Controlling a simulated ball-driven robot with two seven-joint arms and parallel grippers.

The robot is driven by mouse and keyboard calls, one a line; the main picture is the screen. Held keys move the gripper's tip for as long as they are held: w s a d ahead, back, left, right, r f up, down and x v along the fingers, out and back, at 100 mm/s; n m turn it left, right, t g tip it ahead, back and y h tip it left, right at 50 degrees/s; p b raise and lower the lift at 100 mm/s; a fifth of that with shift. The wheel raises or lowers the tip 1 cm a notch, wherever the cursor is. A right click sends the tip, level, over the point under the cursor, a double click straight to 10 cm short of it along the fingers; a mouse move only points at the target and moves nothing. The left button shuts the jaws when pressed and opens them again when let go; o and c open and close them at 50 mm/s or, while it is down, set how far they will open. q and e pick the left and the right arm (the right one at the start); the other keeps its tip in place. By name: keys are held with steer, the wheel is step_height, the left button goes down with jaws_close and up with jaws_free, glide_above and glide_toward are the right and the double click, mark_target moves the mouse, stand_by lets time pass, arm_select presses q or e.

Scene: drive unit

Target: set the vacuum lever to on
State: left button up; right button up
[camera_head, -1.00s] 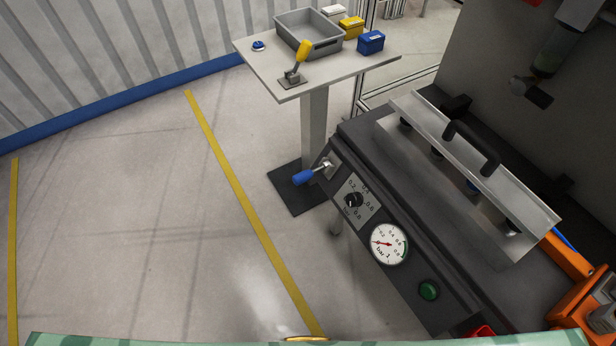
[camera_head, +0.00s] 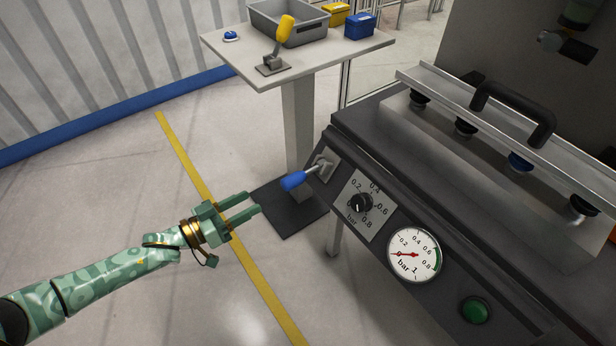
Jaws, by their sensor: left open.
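A lever with a blue handle (camera_head: 294,180) sticks out to the left from a metal plate (camera_head: 325,166) at the upper left end of the dark sloped panel. I take it to be the vacuum lever; no on or off marking is readable. My left gripper (camera_head: 254,203) is open and empty, to the left of the blue handle and a little lower in the picture, apart from it. Its green fingers point right. A gauge (camera_head: 415,255) with a red needle sits lower on the panel. My right gripper is not in view.
A black pressure knob (camera_head: 360,203) and a green button (camera_head: 475,310) are on the panel. A small table (camera_head: 340,58) behind holds a grey bin (camera_head: 265,25), a yellow-handled lever (camera_head: 284,30) and a blue box (camera_head: 359,26). The floor at left is open.

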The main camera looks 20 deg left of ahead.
arm_select(q)
steer(key=b, duration=0.3)
glide_toward(301, 175)
steer(key=shift+w+d+f, duration=0.2)
steer(key=shift+w+f, duration=0.15)
steer(key=shift+w, duration=0.25)
steer(key=shift+w+d+f, duration=0.2)
steer(key=shift+w+f, duration=0.15)
steer(key=shift+w, duration=0.2)
steer(key=b+x, duration=0.1)
steer(key=x, duration=0.6)
steer(key=shift+w+b, duration=0.15)
steer(key=shift+b, duration=0.25)
steer(key=shift+w+d+r, duration=0.2)
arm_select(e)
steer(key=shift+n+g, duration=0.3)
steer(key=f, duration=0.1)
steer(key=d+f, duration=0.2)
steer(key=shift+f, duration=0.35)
